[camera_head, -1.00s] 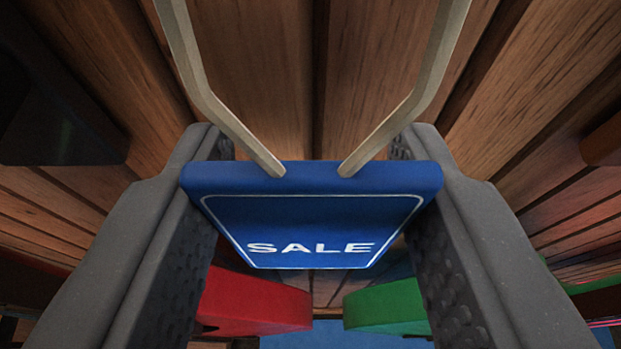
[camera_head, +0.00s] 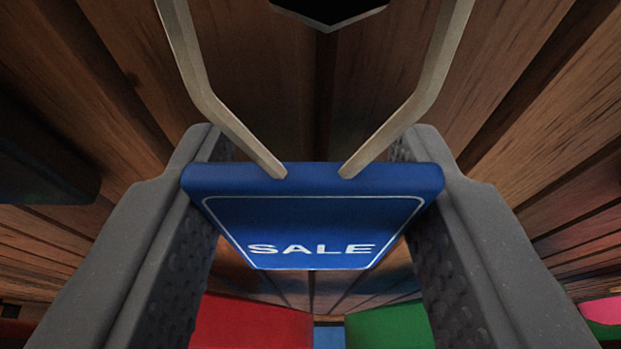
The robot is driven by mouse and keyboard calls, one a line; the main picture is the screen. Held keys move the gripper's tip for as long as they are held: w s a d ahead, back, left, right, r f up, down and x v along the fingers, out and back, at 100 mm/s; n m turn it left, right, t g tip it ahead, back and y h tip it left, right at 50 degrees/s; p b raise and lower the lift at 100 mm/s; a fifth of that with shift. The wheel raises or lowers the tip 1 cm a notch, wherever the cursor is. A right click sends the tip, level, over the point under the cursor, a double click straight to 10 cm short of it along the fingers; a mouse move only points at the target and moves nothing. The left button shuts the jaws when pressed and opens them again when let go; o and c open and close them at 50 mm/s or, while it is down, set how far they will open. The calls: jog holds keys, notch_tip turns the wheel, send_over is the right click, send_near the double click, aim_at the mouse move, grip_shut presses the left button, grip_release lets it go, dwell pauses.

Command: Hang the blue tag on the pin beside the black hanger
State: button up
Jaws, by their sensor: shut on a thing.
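The blue tag (camera_head: 313,218) has white SALE lettering, a white border and two pale bent wire arms (camera_head: 225,112) rising from its top edge. My gripper (camera_head: 315,205) is shut on the tag, with one dark grey finger at each side. The top of the wire loop runs out of the picture. A black shape (camera_head: 328,10) shows at the top centre, in front of the wooden wall; I cannot tell whether it is the black hanger. No pin can be made out.
A wall of brown wooden planks (camera_head: 270,75) fills the background. A red thing (camera_head: 250,325) and a green thing (camera_head: 390,327) show below the tag, with a strip of blue between them. A dark shape (camera_head: 45,165) is at the left; pink and green things sit at the lower right edge.

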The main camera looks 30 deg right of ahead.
jog(key=o, duration=1)
jog(key=shift+s, duration=0.1)
jog(key=b+v, duration=0.3)
jog(key=v, duration=1)
jog(key=w+a+r+n+t+y+b, duration=0.1)
jog(key=a+r+n+y+b, duration=0.2)
jog(key=a, duration=0.5)
jog(key=w+a+r+t+y+b, duration=0.15)
jog(key=a+r+b, duration=0.3)
jog(key=a, duration=0.45)
jog(key=s+a+r+n+y+b, duration=0.1)
jog(key=s+a+r, duration=0.1)
jog(key=a, duration=0.3)
jog(key=s+a+r+n+t+b, duration=0.1)
jog(key=s+a+r+b, duration=0.1)
jog(key=s+a+r, duration=0.1)
jog(key=s+a+r+n+y+b, duration=0.1)
jog(key=s+a+r, duration=0.2)
jog(key=a, duration=0.4)
jog(key=shift+s+a+r+y+b, duration=0.1)
jog(key=shift+a+r+y+b, duration=0.3)
jog(key=shift+r, duration=0.15)
